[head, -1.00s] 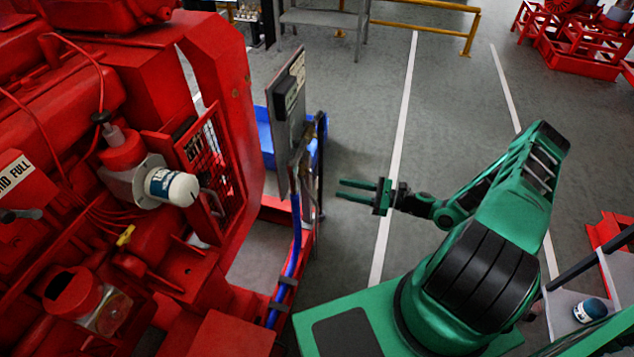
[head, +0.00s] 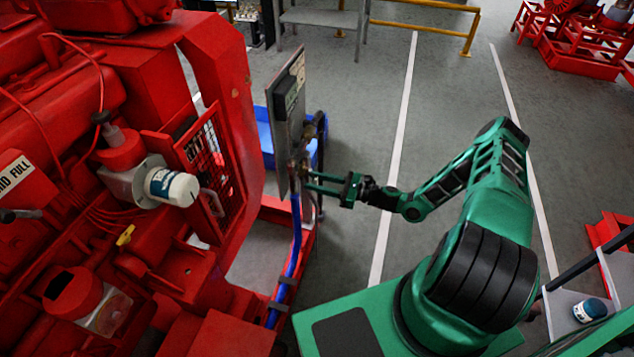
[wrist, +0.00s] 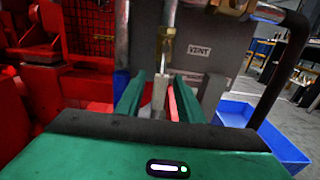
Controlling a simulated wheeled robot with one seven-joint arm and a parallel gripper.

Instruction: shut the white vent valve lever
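The white vent valve lever (wrist: 159,92) hangs down below a brass valve body (wrist: 168,42) on a vertical pipe in the wrist view. A "VENT" label (wrist: 199,50) is on the grey panel behind, to its right. My gripper (wrist: 160,80) is open, with one green finger on each side of the lever and visible gaps between. The lever's lower end is hidden behind the gripper body. In the head view my gripper (head: 308,182) reaches the panel's pipework from the right; the lever cannot be made out there.
The grey panel (head: 289,120) stands edge-on beside the red engine (head: 215,90). A dark bent pipe (wrist: 285,75) runs close to the right of my gripper. A blue bin (head: 264,132) sits behind the panel. A blue hose (head: 294,250) runs below. Open floor lies to the right.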

